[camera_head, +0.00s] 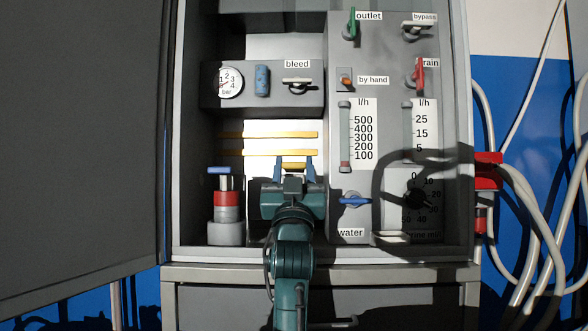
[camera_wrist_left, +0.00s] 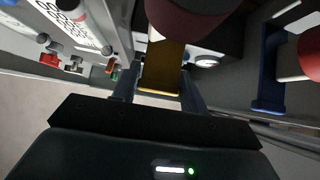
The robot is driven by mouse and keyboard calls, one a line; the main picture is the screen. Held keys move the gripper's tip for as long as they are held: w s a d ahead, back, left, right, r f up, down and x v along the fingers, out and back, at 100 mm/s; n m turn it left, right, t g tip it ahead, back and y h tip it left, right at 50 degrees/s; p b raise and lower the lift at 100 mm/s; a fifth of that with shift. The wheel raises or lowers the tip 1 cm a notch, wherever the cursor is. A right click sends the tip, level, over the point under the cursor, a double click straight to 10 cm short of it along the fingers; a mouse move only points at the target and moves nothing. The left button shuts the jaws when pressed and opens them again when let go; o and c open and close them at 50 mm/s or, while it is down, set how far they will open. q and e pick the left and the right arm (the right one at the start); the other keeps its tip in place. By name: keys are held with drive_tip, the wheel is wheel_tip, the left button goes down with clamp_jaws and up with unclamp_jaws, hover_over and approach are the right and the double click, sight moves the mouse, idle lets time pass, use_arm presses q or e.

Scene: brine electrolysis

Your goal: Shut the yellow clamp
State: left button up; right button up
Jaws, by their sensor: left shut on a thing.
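The yellow clamp (camera_head: 293,165) shows as a short yellow piece between the fingers of my left gripper (camera_head: 295,167), in the lower middle of the cabinet. In the left wrist view its yellow-brown flat part (camera_wrist_left: 162,68) lies between the two blue fingers and runs up under a dark round body. My left gripper is shut on this part. My gripper and arm hide the lower part of the clamp, so I cannot tell how far it is closed. My right gripper is not in view.
Two yellow bars (camera_head: 268,135) run across just above the gripper. A red and grey cylinder with a blue handle (camera_head: 219,170) stands to the left. The blue water valve handle (camera_head: 355,200) is close on the right. The open cabinet door (camera_head: 80,140) fills the left side.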

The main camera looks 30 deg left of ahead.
use_arm(q)
drive_tip(key=shift+w+a+f, duration=0.1)
drive_tip(key=shift+w+f, duration=0.05)
drive_tip(key=shift+f, duration=0.15)
idle(0.4)
drive_tip(key=o, duration=1.2)
drive_tip(key=shift+w, duration=0.1)
drive_tip(key=shift+o, duration=1)
drive_tip(key=shift+r, duration=0.15)
drive_tip(key=shift+s, duration=0.2)
drive_tip(key=s+d, duration=0.6)
drive_tip(key=s, duration=0.4)
drive_tip(key=shift+s+d+f, duration=0.4)
drive_tip(key=shift+f, duration=0.05)
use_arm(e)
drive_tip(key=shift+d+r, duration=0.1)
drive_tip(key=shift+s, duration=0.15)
